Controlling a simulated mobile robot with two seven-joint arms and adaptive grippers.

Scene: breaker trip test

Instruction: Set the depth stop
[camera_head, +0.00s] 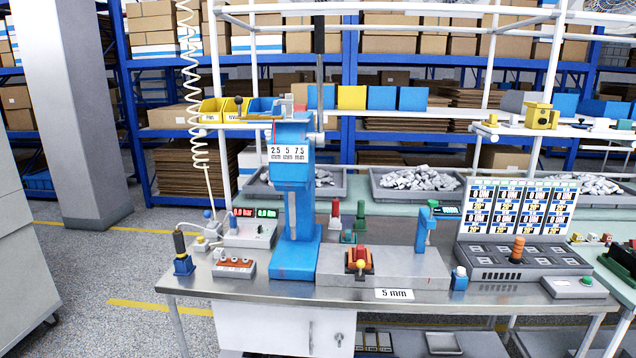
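A blue press (293,225) stands upright on the metal workbench (340,293). A white plate (289,154) on its column reads 2.5, 5 and 7.5 mm. A dark upright bar (319,40) rises at the top right of the press. Small parts sit at the press head, too small to tell which is the depth stop or where it is set. A white card (395,294) on the bench's front edge reads 5 mm. Neither of my grippers is in view.
A red and black fixture with a yellow knob (361,265) sits right of the press. A grey console (520,258), a blue stand (426,228) and a readout box (248,232) stand on the bench. A coiled white hose (196,100) hangs at the left.

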